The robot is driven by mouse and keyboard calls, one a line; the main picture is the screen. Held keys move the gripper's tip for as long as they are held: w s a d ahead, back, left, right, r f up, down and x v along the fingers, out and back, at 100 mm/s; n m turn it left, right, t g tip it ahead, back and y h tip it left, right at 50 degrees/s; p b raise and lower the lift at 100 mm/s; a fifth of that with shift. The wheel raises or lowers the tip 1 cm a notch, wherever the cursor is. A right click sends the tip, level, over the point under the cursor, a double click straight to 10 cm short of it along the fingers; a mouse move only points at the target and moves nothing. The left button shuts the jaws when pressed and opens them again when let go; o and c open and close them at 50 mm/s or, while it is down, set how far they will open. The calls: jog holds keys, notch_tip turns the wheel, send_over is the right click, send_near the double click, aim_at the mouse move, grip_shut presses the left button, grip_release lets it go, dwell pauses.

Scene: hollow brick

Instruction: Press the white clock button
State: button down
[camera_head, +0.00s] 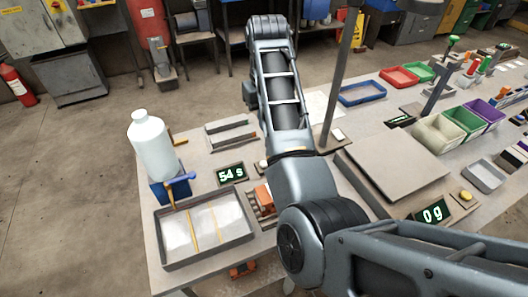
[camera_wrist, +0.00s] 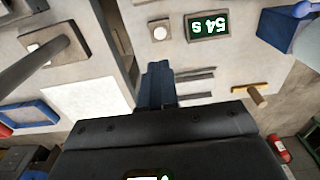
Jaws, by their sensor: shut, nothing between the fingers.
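The clock (camera_head: 231,173) reads 54 s on the table left of my arm; it shows upside down in the wrist view (camera_wrist: 207,26). The white clock button (camera_head: 262,165) sits beside it, close to my arm's edge. In the wrist view the round white button (camera_wrist: 159,33) is on a small square base. My gripper (camera_wrist: 157,66) has its blue fingers shut with nothing between them. Its tips appear just below the button in the wrist view, apart from it; their height above the table is unclear. My arm hides the gripper in the head view.
A pole (camera_head: 340,75) rises right of my arm. A scale (camera_head: 433,213) reads 0 g, with a yellow button (camera_head: 466,196).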

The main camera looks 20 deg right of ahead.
jog(key=shift+w+d+f, duration=0.1)
notch_tip(320, 180, down, 14)
jog(key=shift+w+r+b, duration=0.1)
jog(key=shift+b, duration=0.85)
dwell(0.3)
